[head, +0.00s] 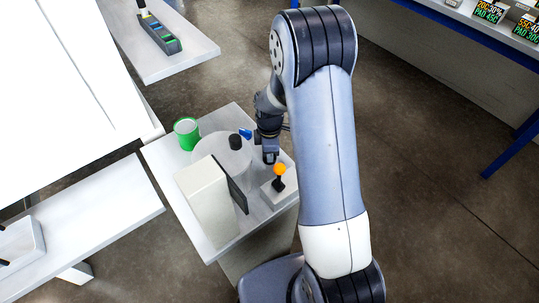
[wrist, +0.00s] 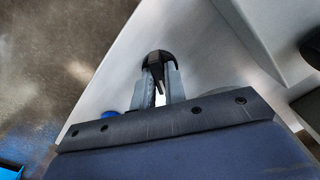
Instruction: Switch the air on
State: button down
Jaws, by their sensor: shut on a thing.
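My gripper (head: 270,157) is low over the small table, just behind and left of an orange ball (head: 279,169) on a black stem on a pale base plate. In the wrist view, my two grey fingers (wrist: 160,82) are close together, with a dark rounded piece (wrist: 158,58) at their tips. I cannot tell what this piece belongs to. A blue handle-like part (head: 245,134) is just left of my gripper in the head view. No label for the air shows, so I cannot tell which part switches it.
A pale round vessel with a black knob (head: 235,142) stands left of my gripper. A white box (head: 205,198) with a dark panel is in front of it. A green can (head: 187,132) stands at the table's far left. Another bench (head: 185,65) lies beyond.

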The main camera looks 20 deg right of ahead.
jog(key=m+b, duration=0.1)
jog(key=m, duration=0.4)
jog(key=shift+b, duration=0.3)
jog(key=shift+m, duration=0.4)
jog(key=c, duration=1.5)
grip_release()
jog(key=shift+o, duration=0.2)
jog(key=shift+r, duration=0.1)
notch_tip(320, 180, up, 11)
jog(key=shift+f, duration=0.2)
